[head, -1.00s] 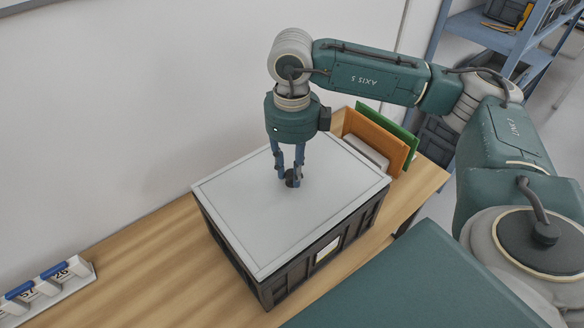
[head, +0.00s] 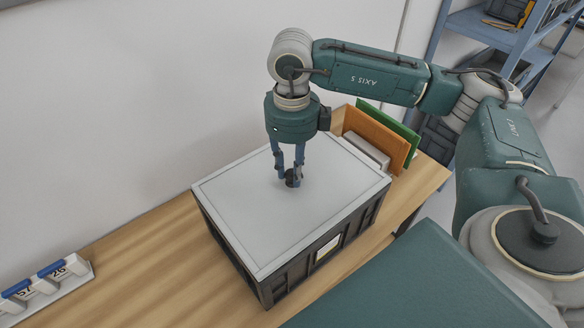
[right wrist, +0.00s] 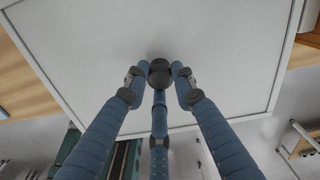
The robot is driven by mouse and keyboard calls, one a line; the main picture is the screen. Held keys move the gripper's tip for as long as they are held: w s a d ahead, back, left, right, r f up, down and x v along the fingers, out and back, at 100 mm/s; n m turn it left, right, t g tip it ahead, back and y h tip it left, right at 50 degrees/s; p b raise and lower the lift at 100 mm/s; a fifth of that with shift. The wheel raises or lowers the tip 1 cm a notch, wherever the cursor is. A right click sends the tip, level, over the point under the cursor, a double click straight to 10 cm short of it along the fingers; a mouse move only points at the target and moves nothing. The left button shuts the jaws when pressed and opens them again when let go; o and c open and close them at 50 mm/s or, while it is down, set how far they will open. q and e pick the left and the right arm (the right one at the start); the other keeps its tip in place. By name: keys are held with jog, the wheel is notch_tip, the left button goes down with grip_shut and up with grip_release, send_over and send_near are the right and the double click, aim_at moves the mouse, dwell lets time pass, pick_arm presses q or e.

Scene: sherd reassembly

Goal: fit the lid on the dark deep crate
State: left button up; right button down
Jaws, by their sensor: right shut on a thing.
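The dark deep crate (head: 280,284) stands on the wooden table. The light grey lid (head: 245,215) lies over its top, and its edges look in line with the crate's rim on the sides I see. My right gripper (head: 289,180) points down at the middle of the lid, shut on the lid's dark round knob (head: 293,178). In the right wrist view the blue fingers (right wrist: 158,82) close around the knob (right wrist: 160,70), with the lid (right wrist: 90,45) flat behind it. The far rim is hidden, so I cannot tell how it sits there. My left gripper is not in view.
Orange and green panels (head: 375,140) and a pale block (head: 362,152) stand right behind the crate. A white rack with numbered, blue-topped tags (head: 48,285) lies at the table's left. The wooden table (head: 150,255) is clear between. A wall runs behind.

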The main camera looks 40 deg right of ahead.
aim_at(292, 173)
jog(key=shift+f, duration=0.2)
jog(key=c, duration=1.4)
grip_release()
jog(key=shift+o, duration=0.2)
jog(key=shift+r, duration=0.1)
notch_tip(292, 173, up, 12)
